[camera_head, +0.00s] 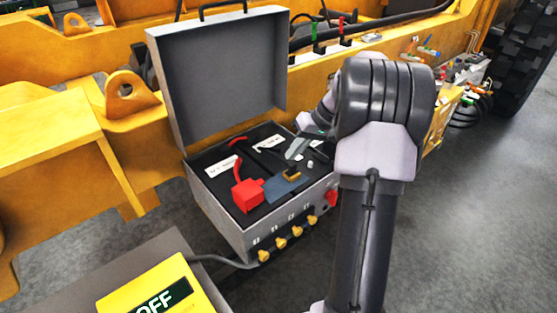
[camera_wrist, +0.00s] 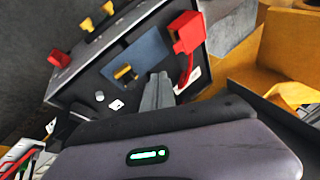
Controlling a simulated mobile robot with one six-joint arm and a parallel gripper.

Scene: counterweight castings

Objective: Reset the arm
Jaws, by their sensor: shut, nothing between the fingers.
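My arm rises on the right of the head view and bends over the right side of an open grey case. My gripper (camera_head: 297,149) hangs above the case's dark panel, partly hidden behind my arm. In the wrist view my gripper (camera_wrist: 158,84) shows as two grey fingers held together with nothing between them. The fingers point toward a blue plate on the panel. I cannot tell whether the tips touch anything.
The grey case (camera_head: 222,221) holds a red block (camera_head: 247,195), a blue plate (camera_head: 283,187) and labels. Its lid (camera_head: 220,75) stands open behind. A yellow OFF box (camera_head: 158,288) is front left. Yellow machine frame (camera_head: 140,150) runs behind. Floor at right is clear.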

